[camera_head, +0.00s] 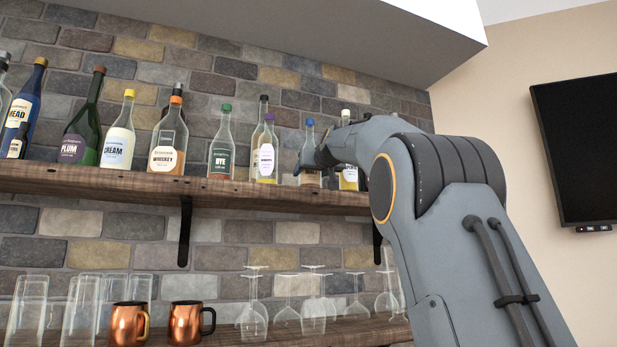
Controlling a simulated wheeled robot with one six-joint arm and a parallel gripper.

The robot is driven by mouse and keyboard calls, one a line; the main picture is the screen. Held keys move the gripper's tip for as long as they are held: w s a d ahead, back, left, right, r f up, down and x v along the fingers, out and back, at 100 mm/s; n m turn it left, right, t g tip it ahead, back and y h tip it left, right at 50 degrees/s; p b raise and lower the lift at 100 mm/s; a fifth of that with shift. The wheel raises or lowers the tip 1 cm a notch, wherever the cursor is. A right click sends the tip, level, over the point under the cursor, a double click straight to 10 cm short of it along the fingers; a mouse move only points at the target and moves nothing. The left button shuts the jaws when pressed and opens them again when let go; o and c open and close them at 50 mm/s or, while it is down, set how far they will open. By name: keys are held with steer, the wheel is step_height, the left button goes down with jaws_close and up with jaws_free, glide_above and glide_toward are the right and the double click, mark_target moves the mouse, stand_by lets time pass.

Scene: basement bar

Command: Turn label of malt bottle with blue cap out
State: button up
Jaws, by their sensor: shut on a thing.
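The malt bottle with a blue cap (310,122) stands upright near the right part of the upper wooden shelf. Its clear body with amber liquid (310,179) shows below my gripper. My gripper (312,158) is shut around the middle of this bottle, reaching in from the right. No label text can be read on the bottle; the gripper hides part of its body. My arm covers the shelf's right end.
A bottle with a purple cap and pale label (266,160) stands just left, and a yellowish bottle (349,176) stands close on the right. Rye (221,155), whiskey (168,152) and cream (119,145) bottles stand farther left. Glasses and copper mugs (129,320) fill the lower shelf (285,336).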

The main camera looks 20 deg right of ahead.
steer(key=shift+w+f+n+y+b, duration=0.15)
steer(key=shift+n+y+b, duration=0.35)
steer(key=shift+y+b, duration=0.25)
steer(key=shift+f+n+y+b, duration=0.1)
steer(key=shift+n+y+b, duration=0.45)
steer(key=shift+y, duration=0.2)
steer(key=shift+r+n+y, duration=0.1)
steer(key=shift+n+y, duration=0.35)
steer(key=shift+y, duration=0.35)
steer(key=o, duration=0.9)
steer(key=shift+a, duration=0.1)
steer(key=shift+r, duration=0.1)
steer(key=s+b, duration=0.1)
steer(key=s, duration=0.1)
steer(key=s+b, duration=0.2)
steer(key=s+d+b, duration=0.1)
steer(key=s+b, duration=0.1)
steer(key=shift+s, duration=0.2)
steer(key=shift+s+d+b, duration=0.15)
steer(key=shift+s+b, duration=0.5)
steer(key=shift+s, duration=0.3)
steer(key=shift+s+d+b, duration=0.2)
steer(key=shift+s+b, duration=0.4)
steer(key=shift+s, duration=0.4)
steer(key=shift+s+d+b, duration=0.15)
steer(key=shift+s+b, duration=0.5)
steer(key=shift+s, duration=0.3)
